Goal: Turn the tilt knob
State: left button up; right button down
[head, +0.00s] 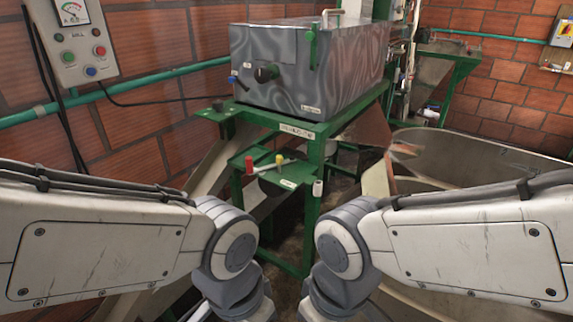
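No label that I can read names the tilt knob. A dark round knob (266,73) sticks out from the front of a grey metal box (340,78) on a green stand. A small blue-tipped handle (234,79) is just left of it. Lower on the stand, a red knob (249,164) and a yellow knob (279,158) sit by a small green shelf. I cannot tell which of these is the tilt knob. My two arms come in from the left and right below the stand, bent downward. Both grippers are out of view, and neither arm touches a knob.
A control box (78,45) with a gauge and several buttons hangs on the brick wall at upper left. A teal pipe (150,79) runs along that wall. A large round metal basin (470,160) is at the right. The green stand (314,175) rises between my arms.

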aim_at(217, 105)
jog(key=u, duration=0.5)
jog(key=i, duration=1.25)
jog(key=z, duration=0.15)
